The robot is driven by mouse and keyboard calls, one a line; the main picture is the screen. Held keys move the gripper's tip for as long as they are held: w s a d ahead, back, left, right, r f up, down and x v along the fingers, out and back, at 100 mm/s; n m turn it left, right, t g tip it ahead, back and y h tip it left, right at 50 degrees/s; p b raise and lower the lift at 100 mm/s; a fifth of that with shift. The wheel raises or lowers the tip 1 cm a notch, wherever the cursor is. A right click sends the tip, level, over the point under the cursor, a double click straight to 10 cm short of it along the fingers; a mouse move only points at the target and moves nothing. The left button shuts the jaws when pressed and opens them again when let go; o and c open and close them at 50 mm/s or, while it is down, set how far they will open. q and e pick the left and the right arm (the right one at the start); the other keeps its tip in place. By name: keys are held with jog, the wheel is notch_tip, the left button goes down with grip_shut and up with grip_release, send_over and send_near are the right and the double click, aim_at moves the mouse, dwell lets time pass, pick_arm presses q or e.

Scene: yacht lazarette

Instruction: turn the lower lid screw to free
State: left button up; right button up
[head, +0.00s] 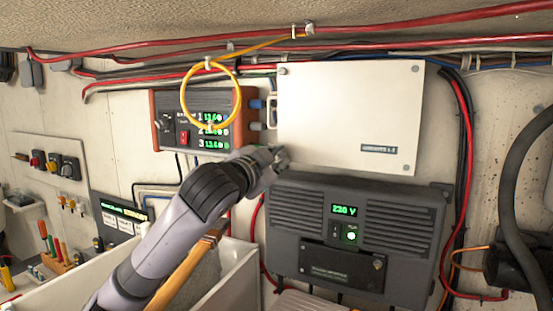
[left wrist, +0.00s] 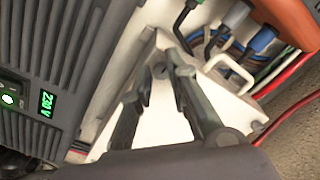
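The white box lid (head: 345,115), labelled for circuits, is closed flat on the wall; it also shows in the left wrist view (left wrist: 105,85). Its upper screws and lower right screw (head: 406,168) show at the corners. My left gripper (head: 278,155) is at the lid's lower left corner, covering the screw there in the head view. In the left wrist view a small dark screw (left wrist: 158,72) shows between the fingertips, close to both. A gap shows between the fingers; contact with the screw cannot be made out. My right gripper is in neither view.
A dark grey inverter (head: 355,240) reading 230 V sits just below the lid. An orange-ended instrument box (head: 200,120) and a hanging yellow cable loop (head: 210,95) are to the left. Plugs and cables (left wrist: 235,40) crowd the lid's left side.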

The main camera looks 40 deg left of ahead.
pick_arm(q)
jog(key=o, duration=0.4)
jog(key=v, duration=0.7)
jog(key=shift+s, duration=0.2)
dwell(0.4)
